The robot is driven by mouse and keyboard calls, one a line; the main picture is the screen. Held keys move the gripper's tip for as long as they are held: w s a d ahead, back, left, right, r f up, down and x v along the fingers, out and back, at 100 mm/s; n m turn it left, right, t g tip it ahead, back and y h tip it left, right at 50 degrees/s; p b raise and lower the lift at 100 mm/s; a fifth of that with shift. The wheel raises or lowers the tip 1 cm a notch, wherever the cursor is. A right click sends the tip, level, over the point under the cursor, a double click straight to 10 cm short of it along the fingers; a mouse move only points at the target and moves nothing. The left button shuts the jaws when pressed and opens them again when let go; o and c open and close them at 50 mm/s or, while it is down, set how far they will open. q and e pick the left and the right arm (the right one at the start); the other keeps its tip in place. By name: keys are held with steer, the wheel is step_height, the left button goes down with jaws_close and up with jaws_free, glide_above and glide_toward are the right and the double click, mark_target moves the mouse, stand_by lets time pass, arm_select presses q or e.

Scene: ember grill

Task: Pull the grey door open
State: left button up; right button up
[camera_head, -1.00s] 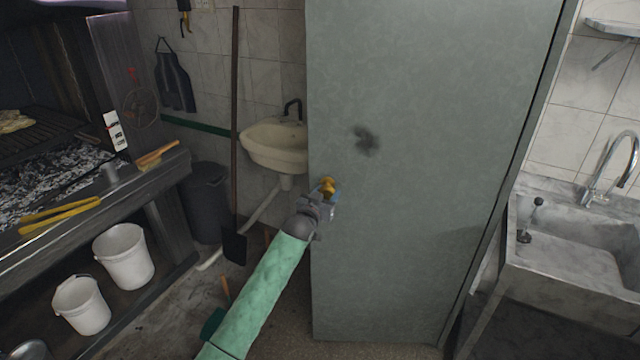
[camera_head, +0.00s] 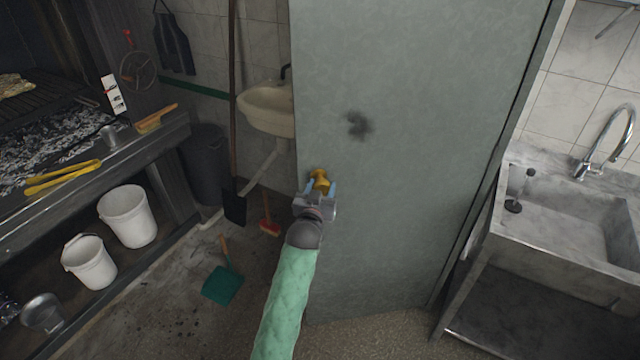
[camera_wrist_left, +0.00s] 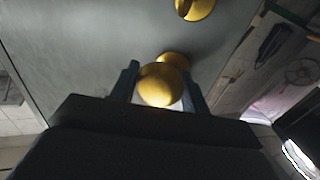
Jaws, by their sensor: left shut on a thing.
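The grey door (camera_head: 420,130) stands ajar in the middle of the head view, its free edge on the left. It has a dark smudge on its face. A brass knob (camera_head: 319,177) sits near the free edge at mid height. My left gripper (camera_head: 320,188) is shut on the knob. In the left wrist view the round knob (camera_wrist_left: 160,85) sits between the two fingers, and a second brass fitting (camera_wrist_left: 196,8) shows on the door (camera_wrist_left: 90,45) beyond it. My right gripper is not in view.
A stone sink (camera_head: 570,225) stands to the right of the door. A wash basin (camera_head: 265,115) is behind its left edge. The grill counter with yellow tongs (camera_head: 62,178) and white buckets (camera_head: 128,215) is at left. A green dustpan (camera_head: 222,285) lies on the floor.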

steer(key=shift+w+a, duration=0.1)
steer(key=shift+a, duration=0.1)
arm_select(q)
steer(key=o, duration=1.3)
steer(key=shift+s, duration=0.1)
steer(key=shift+o, duration=0.2)
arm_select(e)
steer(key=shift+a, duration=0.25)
arm_select(q)
steer(key=shift+s+f, duration=0.1)
steer(key=shift+s, duration=0.15)
steer(key=s+a+b, duration=0.1)
steer(key=s+b, duration=0.2)
steer(key=s, duration=0.4)
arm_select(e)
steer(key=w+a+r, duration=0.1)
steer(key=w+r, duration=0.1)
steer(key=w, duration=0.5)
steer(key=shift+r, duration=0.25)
arm_select(q)
steer(key=shift+s, duration=0.1)
steer(key=shift+c, duration=0.3)
